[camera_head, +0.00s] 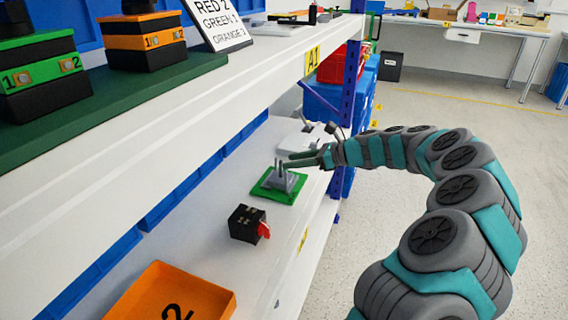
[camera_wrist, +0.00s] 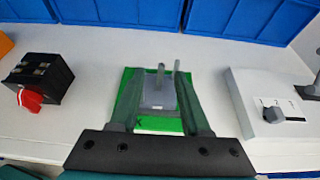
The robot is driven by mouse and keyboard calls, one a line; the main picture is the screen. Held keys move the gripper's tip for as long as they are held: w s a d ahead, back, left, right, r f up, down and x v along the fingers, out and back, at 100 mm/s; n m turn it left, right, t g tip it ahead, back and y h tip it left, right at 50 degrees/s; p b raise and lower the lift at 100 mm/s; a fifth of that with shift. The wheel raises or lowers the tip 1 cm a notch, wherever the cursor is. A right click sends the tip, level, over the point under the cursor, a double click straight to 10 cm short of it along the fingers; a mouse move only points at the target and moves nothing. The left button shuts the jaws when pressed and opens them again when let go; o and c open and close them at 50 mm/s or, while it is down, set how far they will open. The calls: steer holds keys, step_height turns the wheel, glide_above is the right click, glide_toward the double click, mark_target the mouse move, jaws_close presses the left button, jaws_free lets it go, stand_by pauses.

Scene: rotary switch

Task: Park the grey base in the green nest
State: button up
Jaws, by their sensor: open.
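The grey base (camera_head: 281,180) has upright grey prongs and stands over the green nest (camera_head: 262,192) on the lower shelf. In the wrist view the base (camera_wrist: 158,98) shows between my fingers, with green nest (camera_wrist: 146,124) around and in front of it. I cannot tell whether the base is fully seated. My gripper (camera_head: 300,160) is open. In the wrist view my gripper (camera_wrist: 162,80) has one finger on each side of the base, with no clear sign of contact. The fingers hide parts of the nest's sides.
A black box with a red knob (camera_head: 246,224) stands left of the nest. A white box with a grey knob (camera_wrist: 268,108) stands to its right. An orange bin (camera_head: 160,290) is nearer. The upper shelf (camera_head: 200,110) overhangs the left side.

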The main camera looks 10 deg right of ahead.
steer(key=v, duration=0.2)
steer(key=shift+s+d, duration=0.25)
steer(key=shift+r, duration=0.1)
steer(key=s+a+r+n+g+h, duration=0.1)
steer(key=s+a+r+n+g, duration=0.15)
steer(key=s+a+n, duration=0.65)
steer(key=s+a+r+n+g+h, duration=0.15)
steer(key=s+a+n+g, duration=0.3)
steer(key=s+a, duration=0.55)
steer(key=s+d+f+n+h, duration=0.3)
steer(key=s+d, duration=0.1)
steer(key=s, duration=0.5)
steer(key=s+d+f+n+g+h, duration=0.1)
steer(key=s+d+f+n+h, duration=0.2)
steer(key=s, duration=0.7)
steer(key=s+d+f+n+g+h, duration=0.1)
steer(key=s+d+f+n+h, duration=0.2)
steer(key=s, duration=0.6)
steer(key=d+n, duration=0.2)
steer(key=d, duration=0.1)
steer(key=shift+s, duration=0.2)
